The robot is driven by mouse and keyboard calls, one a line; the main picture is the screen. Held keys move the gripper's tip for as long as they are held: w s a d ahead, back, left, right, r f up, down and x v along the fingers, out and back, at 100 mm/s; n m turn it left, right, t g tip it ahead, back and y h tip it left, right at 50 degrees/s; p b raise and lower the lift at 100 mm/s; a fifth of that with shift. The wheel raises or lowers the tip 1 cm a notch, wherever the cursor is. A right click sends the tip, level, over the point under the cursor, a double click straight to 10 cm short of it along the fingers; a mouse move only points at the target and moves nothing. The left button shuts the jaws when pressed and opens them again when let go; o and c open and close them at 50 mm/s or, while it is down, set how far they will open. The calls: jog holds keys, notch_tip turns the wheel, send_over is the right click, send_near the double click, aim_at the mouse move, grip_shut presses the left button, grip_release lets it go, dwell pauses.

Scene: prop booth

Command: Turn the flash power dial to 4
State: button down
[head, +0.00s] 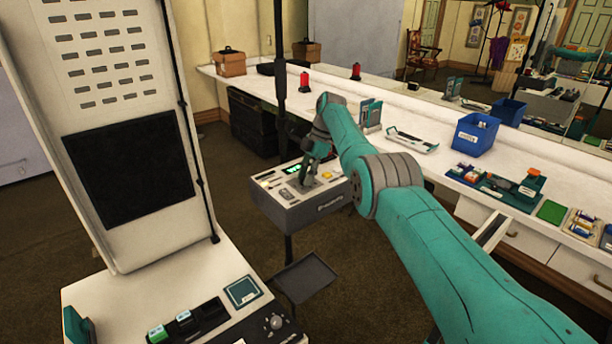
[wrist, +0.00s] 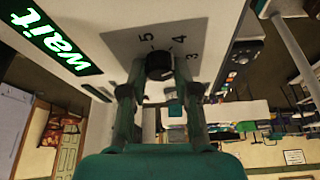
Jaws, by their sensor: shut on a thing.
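The flash power dial (wrist: 158,67) is a dark round knob on a grey plate (wrist: 195,40) in the wrist view. The numbers 5, 4 and 3 are printed around its upper side. My gripper (wrist: 160,72) is shut on the dial, one finger on each side. I cannot tell which number the dial points to. In the head view my gripper (head: 308,180) is down on top of the grey control box (head: 300,213), and it hides the dial there. A green lit display (wrist: 58,45) reads "wait" beside the plate; it also shows in the head view (head: 293,169).
A dark pole (head: 279,75) stands behind the box. A small dark tray (head: 304,277) is below it. A white booth unit (head: 125,290) stands at the left. A long white counter (head: 420,160) with a blue bin (head: 474,137) runs along the right.

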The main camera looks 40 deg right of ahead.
jog(key=c, duration=0.8)
grip_release()
jog(key=shift+c, duration=0.2)
notch_tip(320, 180, up, 10)
